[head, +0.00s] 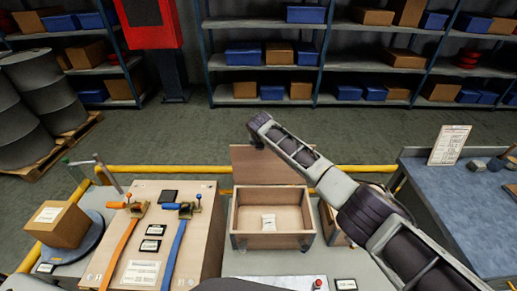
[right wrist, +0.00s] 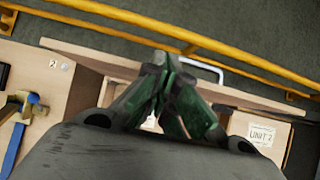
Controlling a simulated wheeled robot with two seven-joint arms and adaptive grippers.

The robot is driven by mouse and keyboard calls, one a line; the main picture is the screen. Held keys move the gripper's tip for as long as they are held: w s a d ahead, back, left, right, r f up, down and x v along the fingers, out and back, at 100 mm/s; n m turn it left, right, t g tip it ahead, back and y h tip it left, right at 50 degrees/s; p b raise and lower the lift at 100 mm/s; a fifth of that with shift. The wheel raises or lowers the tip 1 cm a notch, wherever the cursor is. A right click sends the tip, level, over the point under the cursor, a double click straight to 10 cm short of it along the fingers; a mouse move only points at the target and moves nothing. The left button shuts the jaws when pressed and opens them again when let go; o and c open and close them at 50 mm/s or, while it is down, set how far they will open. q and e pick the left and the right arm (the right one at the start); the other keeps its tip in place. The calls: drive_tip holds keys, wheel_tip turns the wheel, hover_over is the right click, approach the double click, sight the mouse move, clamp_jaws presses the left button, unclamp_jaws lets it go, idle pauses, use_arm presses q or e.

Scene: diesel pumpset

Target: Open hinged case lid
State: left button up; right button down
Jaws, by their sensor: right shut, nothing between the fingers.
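The wooden case (head: 233,240) stands on the grey bench in the middle of the head view, with a small white packet (head: 268,222) on its floor. Its hinged lid (head: 262,167) is up at the case's back edge, leaving the inside exposed. In the right wrist view the lid (right wrist: 95,55) shows as a long, thin board. My right arm crosses the lid's right part in the head view. My right gripper (right wrist: 166,62) is shut and empty, its tips close to the lid's edge; contact cannot be told. My left gripper is out of view.
Left of the case stands a wooden box (head: 190,255) with orange and blue straps. A yellow rail (head: 145,168) runs behind the bench. A carton (head: 58,224) sits on a round plate at far left. A blue-topped table (head: 450,200) is at right.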

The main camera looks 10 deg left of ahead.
drive_tip(key=shift+w+a+r, duration=0.1)
drive_tip(key=shift+w+a, duration=0.05)
drive_tip(key=shift+w, duration=0.15)
idle(0.4)
drive_tip(key=shift+s+r, duration=0.1)
drive_tip(key=v, duration=1.1)
drive_tip(key=shift+s+r, duration=0.25)
idle(0.5)
drive_tip(key=shift+s+d, duration=0.15)
drive_tip(key=shift+d, duration=0.05)
idle(0.3)
